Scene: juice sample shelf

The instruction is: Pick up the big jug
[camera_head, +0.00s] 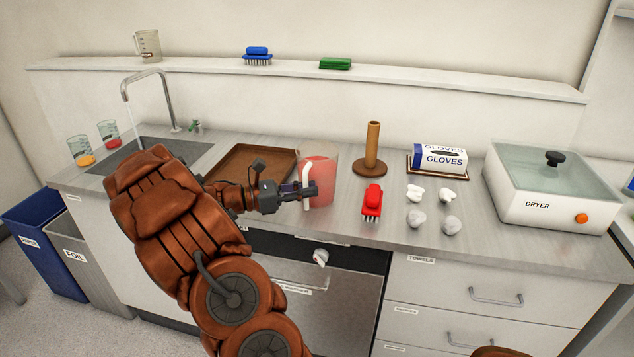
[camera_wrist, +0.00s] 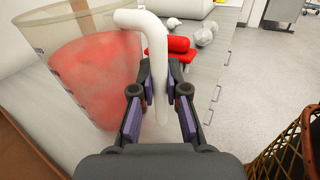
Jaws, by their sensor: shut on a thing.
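The big jug (camera_head: 321,178) is clear with red contents and a white handle. It stands upright on the counter, right of the brown tray. My gripper (camera_head: 300,191) is at the jug's handle side, shut on the white handle. In the wrist view the jug (camera_wrist: 85,75) fills the upper left, and its handle (camera_wrist: 155,60) runs down between the two fingers of my gripper (camera_wrist: 161,105). The lower end of the handle is partly hidden by the gripper.
A brown tray (camera_head: 232,178) lies left of the jug. A red brush (camera_head: 372,200), a wooden stand (camera_head: 371,150), crumpled white and grey lumps (camera_head: 416,217), a glove box (camera_head: 440,158) and a dryer (camera_head: 550,190) are to the right. Two small beakers (camera_head: 82,152) stand by the sink (camera_head: 190,150).

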